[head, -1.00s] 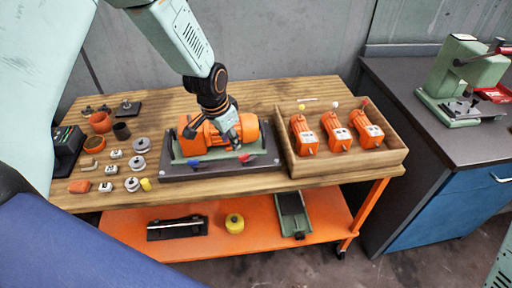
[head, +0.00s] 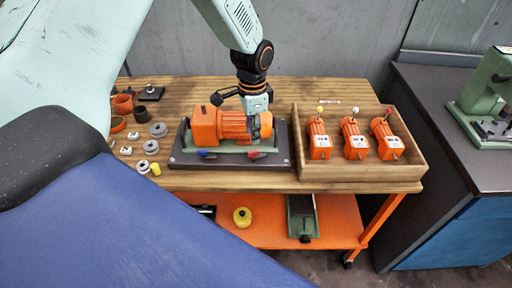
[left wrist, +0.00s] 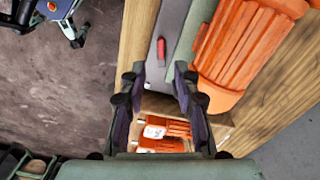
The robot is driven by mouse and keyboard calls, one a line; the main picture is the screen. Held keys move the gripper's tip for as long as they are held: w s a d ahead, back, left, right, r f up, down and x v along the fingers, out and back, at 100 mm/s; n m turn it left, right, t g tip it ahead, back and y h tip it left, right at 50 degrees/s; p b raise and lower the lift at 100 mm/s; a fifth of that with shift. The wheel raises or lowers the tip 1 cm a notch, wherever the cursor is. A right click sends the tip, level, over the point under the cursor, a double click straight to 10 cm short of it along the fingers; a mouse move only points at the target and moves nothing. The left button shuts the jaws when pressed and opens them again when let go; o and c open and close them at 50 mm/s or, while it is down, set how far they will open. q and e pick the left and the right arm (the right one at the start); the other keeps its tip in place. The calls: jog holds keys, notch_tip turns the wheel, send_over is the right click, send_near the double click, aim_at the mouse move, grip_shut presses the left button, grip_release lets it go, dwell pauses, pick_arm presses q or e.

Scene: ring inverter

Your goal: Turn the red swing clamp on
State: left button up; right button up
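The red swing clamp (head: 256,155) is a small red handle at the front right of the dark fixture plate (head: 182,161). It also shows in the left wrist view (left wrist: 161,50), just beyond my fingers. An orange motor (head: 232,124) lies in the green cradle behind it. A blue clamp handle (head: 206,154) is at the front left. My left gripper (head: 259,112) hangs over the motor's right end, apart from the red handle. In the left wrist view the left gripper (left wrist: 158,75) is open and empty, with its two fingers spread. My right gripper is out of view.
A wooden tray (head: 415,172) with three orange units stands right of the fixture. Rings, cups and small parts (head: 150,147) lie at the left of the wooden table. A green press (head: 490,105) stands on the cabinet at right.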

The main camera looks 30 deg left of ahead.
aim_at(253, 152)
pick_arm(q)
jog(key=f, duration=0.7)
jog(key=shift+w+a+f, duration=0.15)
jog(key=shift+w+a, duration=0.05)
jog(key=shift+a, duration=0.05)
jog(key=shift+s+d, duration=0.25)
jog(key=shift+d, duration=0.1)
jog(key=shift+w+a+f, duration=0.1)
jog(key=shift+w+a, duration=0.15)
jog(key=shift+a, duration=0.05)
jog(key=c, duration=0.3)
jog(key=shift+s+d, duration=0.1)
grip_shut()
